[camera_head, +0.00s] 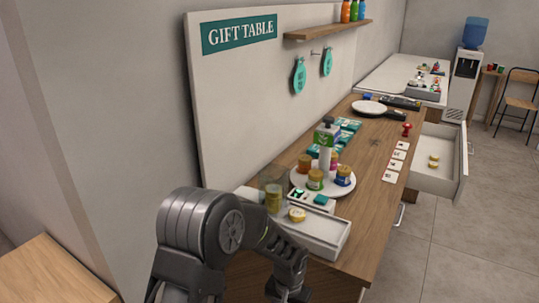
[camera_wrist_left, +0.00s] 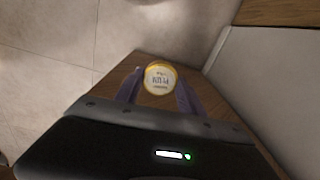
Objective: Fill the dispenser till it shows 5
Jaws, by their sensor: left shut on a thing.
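The dispenser looks to be the white unit (camera_head: 318,229) at the near end of the wooden counter, with a clear cylinder (camera_head: 272,182) holding something yellowish. A yellow-and-white round piece (camera_head: 297,214) sits on its tray. A small panel (camera_head: 299,194) with dark and teal parts lies behind the tray; I cannot read a number. In the left wrist view my left gripper (camera_wrist_left: 160,82) is shut on a round yellow-rimmed tin (camera_wrist_left: 160,79) with a white printed lid. In the head view my left arm reaches down by the counter's near end; its fingers and the tin are hidden. My right gripper is not in view.
A white turntable (camera_head: 344,188) holds several coloured jars and a pump bottle (camera_head: 326,145). An open drawer (camera_head: 437,172) juts into the aisle with yellow tins (camera_head: 433,163) inside. Cards (camera_head: 396,160) and a red stamp-like item (camera_head: 407,129) lie near the counter's front edge.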

